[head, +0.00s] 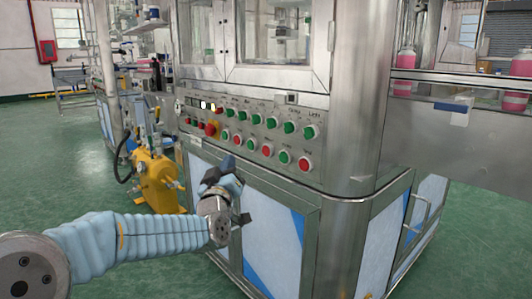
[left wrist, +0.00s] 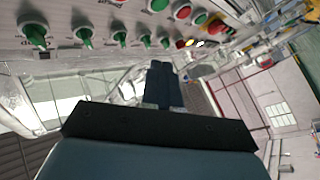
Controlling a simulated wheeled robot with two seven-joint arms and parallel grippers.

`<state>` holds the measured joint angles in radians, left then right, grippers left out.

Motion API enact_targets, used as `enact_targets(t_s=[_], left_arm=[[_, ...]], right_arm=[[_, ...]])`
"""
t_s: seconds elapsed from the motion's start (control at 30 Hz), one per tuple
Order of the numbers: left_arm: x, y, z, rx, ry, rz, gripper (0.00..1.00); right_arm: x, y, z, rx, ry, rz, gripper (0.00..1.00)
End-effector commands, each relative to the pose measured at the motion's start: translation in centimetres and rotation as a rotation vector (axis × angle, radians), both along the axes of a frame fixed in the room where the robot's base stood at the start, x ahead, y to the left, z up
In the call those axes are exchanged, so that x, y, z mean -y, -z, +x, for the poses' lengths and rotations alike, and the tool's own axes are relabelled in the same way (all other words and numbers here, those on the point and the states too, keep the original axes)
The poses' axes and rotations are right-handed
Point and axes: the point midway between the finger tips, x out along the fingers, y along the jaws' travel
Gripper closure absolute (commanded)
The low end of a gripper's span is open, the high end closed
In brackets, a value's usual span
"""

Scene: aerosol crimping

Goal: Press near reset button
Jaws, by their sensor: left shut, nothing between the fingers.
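The control panel (head: 255,155) on the machine front carries rows of green and red buttons and knobs. Its labels are too small to read, so I cannot tell which button is the reset one. The lower row has green and red round buttons, among them a red one (head: 305,163) at the right end. My left gripper (head: 227,163) is shut and empty, just below the left part of the panel; contact with a button is not visible. In the left wrist view its fingers (left wrist: 163,82) are together, with green knobs (left wrist: 84,35) along the top. My right gripper is out of view.
A red emergency-stop knob (head: 211,128) on yellow sits at the panel's left. A yellow machine unit (head: 157,180) stands left of my gripper. A steel corner post (head: 352,110) bounds the panel's right side. A conveyor with pink bottles (head: 405,70) is at right. Green floor is open at left.

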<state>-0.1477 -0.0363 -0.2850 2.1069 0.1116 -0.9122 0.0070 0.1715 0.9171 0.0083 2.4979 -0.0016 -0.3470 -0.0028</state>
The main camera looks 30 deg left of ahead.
Motion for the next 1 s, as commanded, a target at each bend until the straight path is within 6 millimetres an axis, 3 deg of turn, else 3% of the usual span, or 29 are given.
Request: enact_targets(t_s=[0.17,0.5,0.6,1.0], left_arm=[[0.6,-0.2,1.3,-0.004,0.002,0.001,1.0],[2.4,-0.2,5.7,-0.003,0.002,0.002,1.0],[2.8,0.1,6.7,-0.001,0.001,0.001,1.0],[3.4,0.1,8.1,-0.002,0.001,0.0,1.0]], right_arm=[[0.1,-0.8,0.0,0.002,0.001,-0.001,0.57],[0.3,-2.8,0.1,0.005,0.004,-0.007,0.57],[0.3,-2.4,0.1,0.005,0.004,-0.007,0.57],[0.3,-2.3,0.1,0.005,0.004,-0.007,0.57]])
